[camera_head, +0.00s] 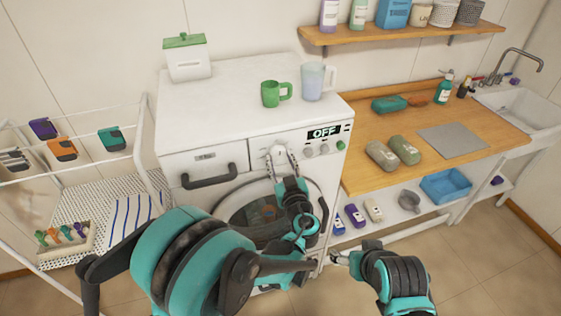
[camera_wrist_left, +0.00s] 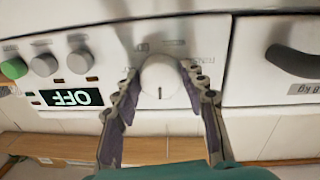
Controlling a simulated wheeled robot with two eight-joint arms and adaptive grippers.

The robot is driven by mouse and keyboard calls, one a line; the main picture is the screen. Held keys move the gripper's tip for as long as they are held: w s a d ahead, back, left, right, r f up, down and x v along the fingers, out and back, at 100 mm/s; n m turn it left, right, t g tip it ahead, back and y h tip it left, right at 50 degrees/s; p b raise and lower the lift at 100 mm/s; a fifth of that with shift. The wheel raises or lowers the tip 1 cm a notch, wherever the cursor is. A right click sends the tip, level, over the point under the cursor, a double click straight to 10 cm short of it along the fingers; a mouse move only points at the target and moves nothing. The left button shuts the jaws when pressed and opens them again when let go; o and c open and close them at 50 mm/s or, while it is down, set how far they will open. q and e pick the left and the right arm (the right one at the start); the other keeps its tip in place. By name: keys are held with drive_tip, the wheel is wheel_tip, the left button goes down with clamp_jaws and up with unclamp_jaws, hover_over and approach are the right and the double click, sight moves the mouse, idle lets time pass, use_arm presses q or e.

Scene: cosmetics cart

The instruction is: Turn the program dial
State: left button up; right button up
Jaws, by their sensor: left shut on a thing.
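The program dial (camera_wrist_left: 161,77) is a round white knob with a dark mark, on the white front panel of the washing machine (camera_head: 262,88). My left gripper (camera_wrist_left: 160,82) has one finger on each side of the dial and is shut on it.
Smaller grey knobs (camera_wrist_left: 43,64) and a green button (camera_wrist_left: 13,69) sit beside the display. A drawer handle (camera_head: 209,178) is left of the dial. A green mug (camera_head: 270,94) and a clear pitcher (camera_head: 312,82) stand on top of the machine. A wooden counter (camera_head: 372,124) is at right.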

use_arm(q)
drive_tip(key=m+b, duration=0.1)
drive_tip(key=m, duration=0.3)
drive_tip(key=shift+a+m, duration=0.1)
drive_tip(key=shift+m, duration=0.3)
drive_tip(key=m, duration=0.4)
drive_tip(key=shift+r+g+b, duration=0.1)
drive_tip(key=shift+g+b, duration=0.2)
drive_tip(key=shift+b, duration=0.1)
drive_tip(key=m, duration=0.4)
drive_tip(key=shift+r+m+y+b, duration=0.1)
drive_tip(key=shift+m+y+b, duration=0.2)
drive_tip(key=m, duration=0.4)
drive_tip(key=shift+r+g+y, duration=0.15)
drive_tip(key=shift+g+y, duration=0.15)
drive_tip(key=shift+m+b, duration=0.3)
drive_tip(key=shift+m, duration=0.1)
drive_tip(key=o, duration=1.2)
drive_tip(key=shift+c, duration=0.2)
